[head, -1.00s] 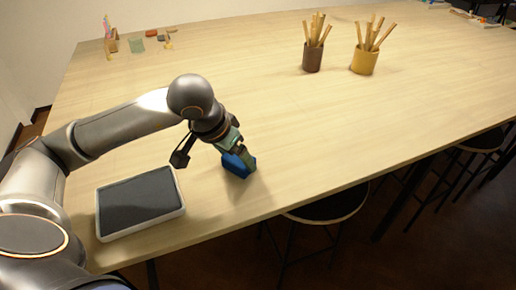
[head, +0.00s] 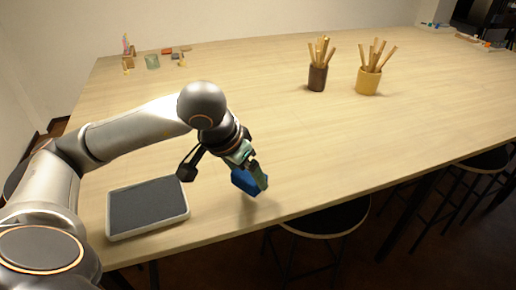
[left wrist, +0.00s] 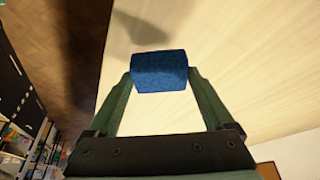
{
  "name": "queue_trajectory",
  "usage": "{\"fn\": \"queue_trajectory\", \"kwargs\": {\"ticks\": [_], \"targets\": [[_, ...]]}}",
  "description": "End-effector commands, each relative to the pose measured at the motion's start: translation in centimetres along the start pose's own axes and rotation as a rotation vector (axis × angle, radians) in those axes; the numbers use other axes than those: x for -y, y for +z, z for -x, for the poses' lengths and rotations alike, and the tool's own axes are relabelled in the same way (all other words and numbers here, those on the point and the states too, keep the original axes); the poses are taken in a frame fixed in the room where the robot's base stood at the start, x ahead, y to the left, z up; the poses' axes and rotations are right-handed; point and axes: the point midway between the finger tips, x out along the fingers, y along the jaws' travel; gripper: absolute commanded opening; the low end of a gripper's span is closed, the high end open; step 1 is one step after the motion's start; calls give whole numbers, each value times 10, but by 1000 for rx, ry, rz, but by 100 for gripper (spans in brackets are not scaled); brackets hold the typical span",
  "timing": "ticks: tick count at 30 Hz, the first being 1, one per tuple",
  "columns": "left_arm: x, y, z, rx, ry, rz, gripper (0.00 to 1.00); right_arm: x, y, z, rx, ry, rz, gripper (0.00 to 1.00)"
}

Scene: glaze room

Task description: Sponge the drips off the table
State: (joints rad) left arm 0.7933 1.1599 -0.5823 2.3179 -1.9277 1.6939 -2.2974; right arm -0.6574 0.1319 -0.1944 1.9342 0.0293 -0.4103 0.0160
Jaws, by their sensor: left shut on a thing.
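My left gripper (head: 252,179) is shut on a blue sponge (head: 241,182), near the front edge of the table (head: 300,150). In the left wrist view the sponge (left wrist: 159,72) sits between the two green fingers, with pale tabletop beyond it. The sponge looks tilted in the head view. I cannot tell whether it touches the table. No drips can be made out on the wood. My right gripper is not in view.
A white-rimmed tray with a dark grey surface (head: 148,208) lies left of the sponge. A brown cup (head: 317,78) and a yellow cup (head: 368,82) hold sticks farther back. Stools (head: 325,218) stand below the front edge. The middle of the table is clear.

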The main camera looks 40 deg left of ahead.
Motion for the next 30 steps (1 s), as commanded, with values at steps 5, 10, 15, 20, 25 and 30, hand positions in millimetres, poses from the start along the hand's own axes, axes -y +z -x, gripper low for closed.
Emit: {"fn": "queue_trajectory", "kwargs": {"ticks": [5,10,15,20,25,30], "targets": [[2,-5,20,-3,-5,7,16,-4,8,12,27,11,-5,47],[2,-8,36,-4,-6,12,16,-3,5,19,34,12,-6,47],[2,-9,44,-3,-7,15,16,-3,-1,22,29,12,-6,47],[2,-9,43,-2,-7,16,16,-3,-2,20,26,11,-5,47],[3,-9,43,-2,-7,16,16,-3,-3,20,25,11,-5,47],[3,-9,43,-2,-7,16,16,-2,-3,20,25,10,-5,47]]}}
